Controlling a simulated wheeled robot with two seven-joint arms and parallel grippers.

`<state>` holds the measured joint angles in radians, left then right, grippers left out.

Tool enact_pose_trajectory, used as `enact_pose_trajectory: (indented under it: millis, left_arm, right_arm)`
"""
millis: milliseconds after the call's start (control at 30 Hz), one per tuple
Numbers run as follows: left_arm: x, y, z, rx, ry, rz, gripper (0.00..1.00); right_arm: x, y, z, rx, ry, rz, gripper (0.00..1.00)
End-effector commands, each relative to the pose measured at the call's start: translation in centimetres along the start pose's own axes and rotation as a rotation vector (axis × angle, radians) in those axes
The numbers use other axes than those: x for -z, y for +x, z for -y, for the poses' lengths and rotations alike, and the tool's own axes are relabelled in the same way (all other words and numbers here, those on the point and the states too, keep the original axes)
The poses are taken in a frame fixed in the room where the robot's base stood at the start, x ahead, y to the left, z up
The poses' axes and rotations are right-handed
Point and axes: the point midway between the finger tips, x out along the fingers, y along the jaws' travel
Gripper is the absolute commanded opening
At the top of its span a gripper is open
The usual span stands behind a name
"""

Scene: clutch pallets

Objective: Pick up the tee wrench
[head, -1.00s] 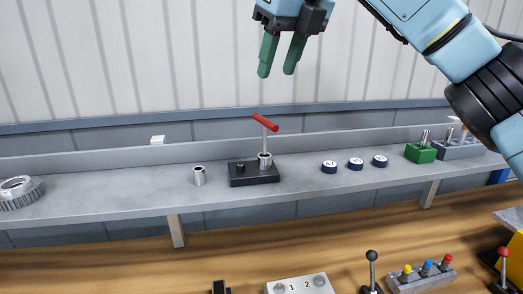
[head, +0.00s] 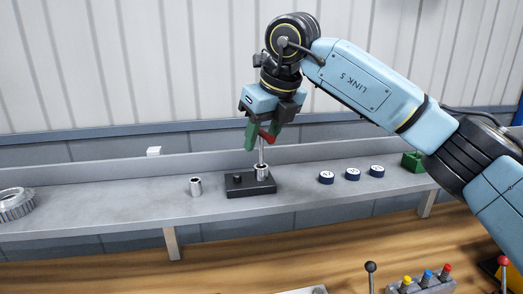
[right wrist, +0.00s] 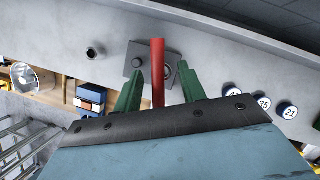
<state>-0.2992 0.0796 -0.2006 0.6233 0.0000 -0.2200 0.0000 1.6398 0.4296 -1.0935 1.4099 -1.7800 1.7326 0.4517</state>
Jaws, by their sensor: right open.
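The tee wrench (head: 262,153) stands upright in a socket on a dark block (head: 239,190) on the grey shelf. Its red handle also shows in the right wrist view (right wrist: 158,75), lying between the two green fingers. My right gripper (head: 262,142) is open around the red handle, with a gap on each side of it in the right wrist view (right wrist: 157,85). In the head view the gripper hides part of the handle. My left gripper is not in view.
A loose metal socket (head: 196,187) stands left of the block. Several dark round discs (head: 352,174) and a green holder (head: 413,161) are to the right. A toothed ring (head: 15,204) lies at far left. Lever and button controls (head: 421,283) are in front below the shelf.

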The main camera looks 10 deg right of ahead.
Motion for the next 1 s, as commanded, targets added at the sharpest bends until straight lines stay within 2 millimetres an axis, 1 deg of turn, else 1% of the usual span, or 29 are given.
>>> enact_pose_trajectory:
  millis: [100,300,600,633,900,1000]
  left_arm:
    - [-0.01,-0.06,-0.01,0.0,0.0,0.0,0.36]
    - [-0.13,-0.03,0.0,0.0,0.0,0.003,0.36]
    - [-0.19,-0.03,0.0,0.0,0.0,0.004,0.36]
    - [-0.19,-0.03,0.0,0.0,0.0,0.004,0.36]
    - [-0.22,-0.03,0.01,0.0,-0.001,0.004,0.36]
    - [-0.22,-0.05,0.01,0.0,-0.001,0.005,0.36]
  right_arm:
    - [-0.03,0.65,-0.05,0.0,-0.001,0.002,0.41]
    - [-0.03,0.68,-0.05,0.0,-0.001,0.002,0.41]
    - [-0.03,0.65,-0.04,0.0,-0.001,0.002,0.01]
    - [-0.03,0.64,-0.04,0.0,-0.001,0.002,0.0]
    - [-0.06,0.59,-0.04,0.0,-0.001,0.003,0.0]
    - [-0.26,0.15,-0.05,0.0,-0.001,0.004,0.0]
